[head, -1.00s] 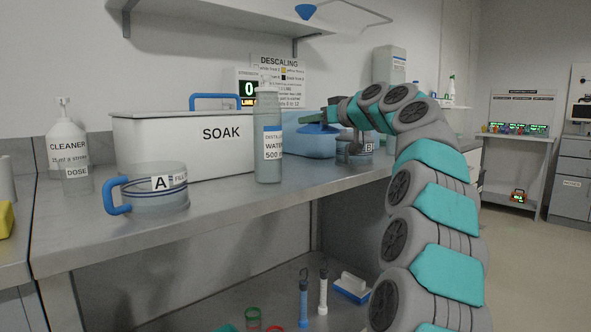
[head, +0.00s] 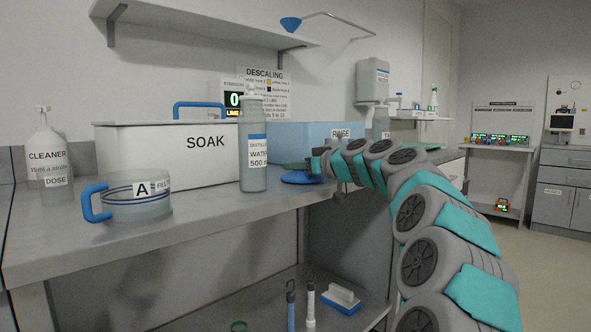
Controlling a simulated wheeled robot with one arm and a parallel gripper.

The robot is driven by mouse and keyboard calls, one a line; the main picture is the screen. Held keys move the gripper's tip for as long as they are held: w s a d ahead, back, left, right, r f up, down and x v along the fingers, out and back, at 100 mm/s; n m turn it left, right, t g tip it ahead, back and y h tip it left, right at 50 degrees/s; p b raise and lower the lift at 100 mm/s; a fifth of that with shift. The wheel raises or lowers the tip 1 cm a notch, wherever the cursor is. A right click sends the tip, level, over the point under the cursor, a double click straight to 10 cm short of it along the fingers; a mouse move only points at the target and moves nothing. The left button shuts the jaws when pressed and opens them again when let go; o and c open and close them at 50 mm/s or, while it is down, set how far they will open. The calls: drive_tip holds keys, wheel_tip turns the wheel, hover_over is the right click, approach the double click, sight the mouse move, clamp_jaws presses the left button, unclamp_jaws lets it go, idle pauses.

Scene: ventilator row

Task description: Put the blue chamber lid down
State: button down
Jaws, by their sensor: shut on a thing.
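The blue chamber lid (head: 301,178) is a flat blue disc at the counter's front right, in front of the blue RINSE basin (head: 312,137). It lies level, at or just above the counter top (head: 215,205); I cannot tell if it touches. My gripper (head: 312,168) reaches in from the right at the lid's upper side and is shut on it. The fingers are small and partly hidden by my wrist. The chamber marked A (head: 140,208), clear with a blue handle, stands open at the front left.
The distilled water bottle (head: 253,155) stands just left of the lid, with the white SOAK box (head: 165,158) behind it. A cleaner bottle (head: 49,165) is at far left. Counter between chamber A and the bottle is clear. Brushes (head: 310,305) are on the lower shelf.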

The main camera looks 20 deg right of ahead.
drive_tip(key=shift+f, duration=0.2)
drive_tip(key=shift+f, duration=0.15)
drive_tip(key=c, duration=0.8)
unclamp_jaws()
drive_tip(key=shift+c, duration=0.2)
